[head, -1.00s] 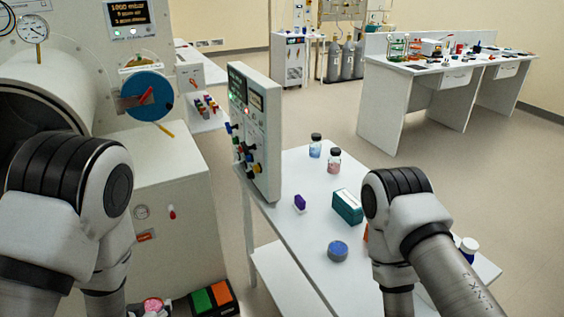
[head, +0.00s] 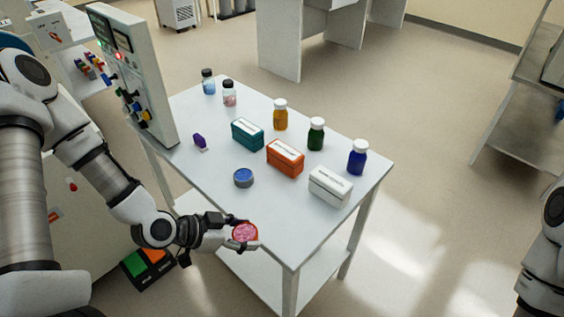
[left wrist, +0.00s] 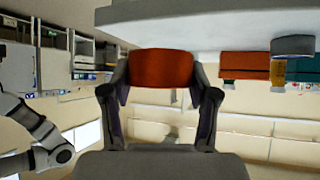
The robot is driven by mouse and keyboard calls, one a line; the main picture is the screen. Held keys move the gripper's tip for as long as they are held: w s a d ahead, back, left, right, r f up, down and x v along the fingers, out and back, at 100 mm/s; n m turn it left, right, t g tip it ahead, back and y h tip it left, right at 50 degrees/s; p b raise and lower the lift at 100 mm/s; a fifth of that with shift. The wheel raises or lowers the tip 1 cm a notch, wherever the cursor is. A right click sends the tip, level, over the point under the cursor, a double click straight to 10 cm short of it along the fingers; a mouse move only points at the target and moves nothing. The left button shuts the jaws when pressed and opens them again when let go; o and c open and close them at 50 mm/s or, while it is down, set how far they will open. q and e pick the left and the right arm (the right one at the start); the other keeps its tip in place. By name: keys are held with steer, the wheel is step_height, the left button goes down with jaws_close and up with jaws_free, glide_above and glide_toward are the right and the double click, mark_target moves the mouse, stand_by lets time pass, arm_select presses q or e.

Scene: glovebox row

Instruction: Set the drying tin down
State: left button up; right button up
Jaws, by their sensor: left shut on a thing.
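The round tin with an orange-red side and pink contents (head: 246,232) is held level over the near left edge of the white table (head: 270,217). My left gripper (head: 237,233) is shut on it, one finger on each side. In the left wrist view the tin (left wrist: 160,68) sits between both fingers, close to the pale table surface, which shows upside down along the top. I cannot tell whether the tin touches the table. My right gripper is out of view; only part of its arm shows at the right edge.
A blue-topped grey tin (head: 243,178) stands behind the held tin. Teal (head: 247,134), orange (head: 285,158) and white (head: 330,186) boxes and several bottles stand farther back. A control panel (head: 132,75) rises at the table's left end. The near front corner is clear.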

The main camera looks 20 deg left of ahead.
arm_select(q)
steer(key=shift+s+d+r+m, duration=0.15)
steer(key=shift+s+m, duration=0.15)
steer(key=shift+s, duration=0.1)
steer(key=shift+d+g+h, duration=0.2)
steer(key=shift+g+h, duration=0.1)
steer(key=w+d, duration=0.1)
steer(key=w+b, duration=0.1)
steer(key=w+d, duration=0.1)
steer(key=shift+w+d+f+b, duration=0.3)
steer(key=shift+w+f, duration=0.05)
steer(key=shift+w, duration=0.05)
steer(key=p, duration=0.2)
glide_above(302, 226)
steer(key=shift+s+a+f, duration=0.2)
steer(key=shift+s+a, duration=0.1)
steer(key=shift+a, duration=0.05)
steer(key=f, duration=0.1)
steer(key=f+p, duration=0.1)
steer(key=f, duration=0.1)
steer(key=shift+w+d, duration=0.3)
steer(key=shift+w, duration=0.05)
steer(key=shift+a+f, duration=0.1)
steer(key=shift+f, duration=0.3)
steer(key=shift+f, duration=0.15)
